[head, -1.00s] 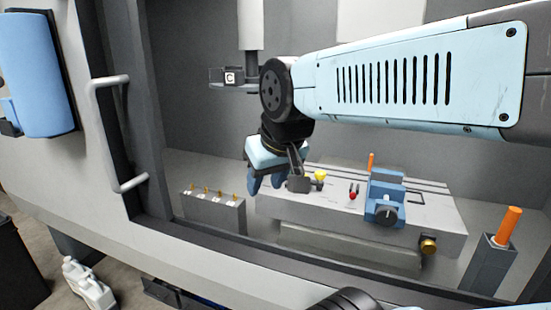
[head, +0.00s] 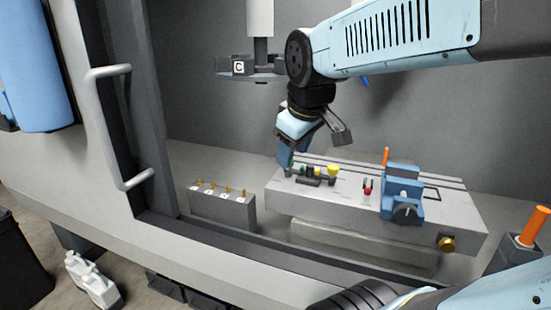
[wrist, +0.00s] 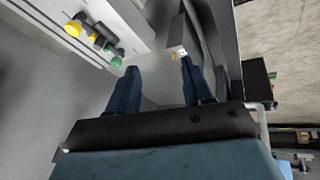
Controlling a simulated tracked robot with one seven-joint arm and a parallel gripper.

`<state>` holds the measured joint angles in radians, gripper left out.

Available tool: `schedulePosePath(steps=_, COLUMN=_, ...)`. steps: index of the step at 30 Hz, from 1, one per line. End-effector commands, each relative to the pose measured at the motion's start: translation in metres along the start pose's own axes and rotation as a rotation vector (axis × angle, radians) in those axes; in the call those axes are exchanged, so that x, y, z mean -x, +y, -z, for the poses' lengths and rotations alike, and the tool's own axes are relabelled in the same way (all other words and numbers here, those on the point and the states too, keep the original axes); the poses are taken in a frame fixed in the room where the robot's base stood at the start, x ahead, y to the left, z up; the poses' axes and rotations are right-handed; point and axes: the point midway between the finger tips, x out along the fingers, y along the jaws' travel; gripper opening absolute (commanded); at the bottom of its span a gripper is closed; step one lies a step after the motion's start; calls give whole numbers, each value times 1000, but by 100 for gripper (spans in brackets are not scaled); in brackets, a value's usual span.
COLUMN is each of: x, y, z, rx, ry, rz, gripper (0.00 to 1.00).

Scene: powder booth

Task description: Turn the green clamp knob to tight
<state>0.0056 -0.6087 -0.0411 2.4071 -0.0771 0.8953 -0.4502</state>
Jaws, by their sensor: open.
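In the head view a small green part (head: 318,170) shows beside the yellow knob (head: 333,170) on the grey bench (head: 420,225). In the wrist view a green knob (wrist: 116,61) sits at the near end of the knob row, left of my fingers, with a smaller green part (wrist: 92,38) nearer the yellow knob (wrist: 72,28). I cannot tell which is the clamp knob, or its setting. My gripper (head: 285,164) is open and empty, pointing down at the bench's left end. In the wrist view its dark blue fingers (wrist: 159,64) are spread, apart from the knobs.
A blue vise (head: 402,185) with a black dial and a red knob (head: 367,190) stand to the right on the bench. A grey block with brass pins (head: 222,208) is at the left. The booth's door handle (head: 122,130) and front frame are nearer me. An orange-handled holder (head: 533,226) is far right.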

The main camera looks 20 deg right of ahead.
Motion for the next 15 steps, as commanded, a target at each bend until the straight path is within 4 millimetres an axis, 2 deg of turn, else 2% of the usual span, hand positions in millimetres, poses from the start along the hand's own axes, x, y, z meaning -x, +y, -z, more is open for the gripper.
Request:
schedulePosePath(steps=8, x=-28, y=49, z=51, rx=611, ry=-101, rz=-13, gripper=50)
schedulePosePath(steps=15, x=-62, y=91, z=90, rx=1146, ry=-190, rz=23, gripper=50)
